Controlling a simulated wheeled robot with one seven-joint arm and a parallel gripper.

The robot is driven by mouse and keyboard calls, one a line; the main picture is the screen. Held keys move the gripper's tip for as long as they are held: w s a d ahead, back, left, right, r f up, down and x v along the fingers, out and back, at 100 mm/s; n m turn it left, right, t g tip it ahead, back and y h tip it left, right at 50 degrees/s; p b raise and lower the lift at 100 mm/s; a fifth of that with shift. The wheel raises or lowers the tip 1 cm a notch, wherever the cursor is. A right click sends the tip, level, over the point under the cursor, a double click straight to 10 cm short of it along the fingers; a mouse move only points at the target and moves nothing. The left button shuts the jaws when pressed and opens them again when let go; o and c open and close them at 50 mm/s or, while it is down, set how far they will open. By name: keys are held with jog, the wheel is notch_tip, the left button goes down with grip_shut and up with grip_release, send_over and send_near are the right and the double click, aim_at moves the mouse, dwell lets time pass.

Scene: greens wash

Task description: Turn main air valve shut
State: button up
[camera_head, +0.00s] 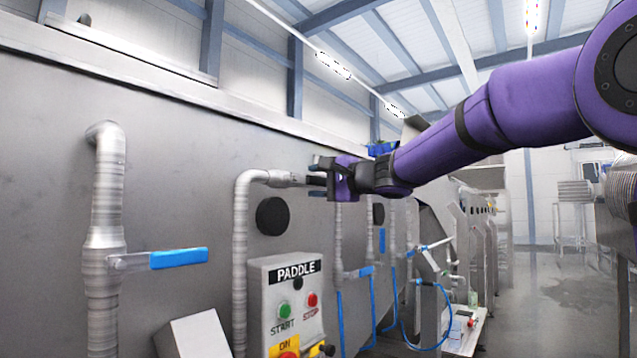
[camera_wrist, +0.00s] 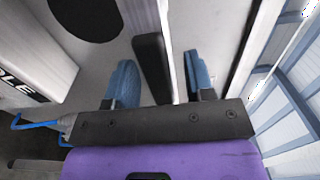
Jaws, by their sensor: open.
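My gripper (camera_head: 322,178) is raised in front of the steel tank wall, at the end of a grey pipe with a fitting (camera_head: 285,179). In the wrist view my gripper (camera_wrist: 160,80) is open, its two blue fingertips apart. A dark elongated bar (camera_wrist: 151,68) shows between the fingertips, beside a pale upright strip; whether it is the main air valve's handle, and whether a finger touches it, I cannot tell. A blue lever (camera_head: 178,258) sticks out sideways from a thick upright pipe at the left. Smaller blue levers (camera_head: 366,271) sit on pipes farther along. No label names the main air valve.
A PADDLE control box (camera_head: 292,300) with start and stop buttons stands below my gripper. A black disc (camera_head: 272,216) is on the tank wall (camera_head: 50,200). Blue hoses (camera_head: 410,345) hang farther back. The floor (camera_head: 545,290) at the right is open.

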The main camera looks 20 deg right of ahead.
grip_shut()
jog(key=shift+f, duration=0.15)
jog(key=s+a+f+m, duration=0.4)
jog(key=a+f+m, duration=0.2)
jog(key=m, duration=1.2)
jog(key=shift+s+a+f, duration=0.35)
jog(key=shift+s+f, duration=0.05)
jog(key=shift+f, duration=0.6)
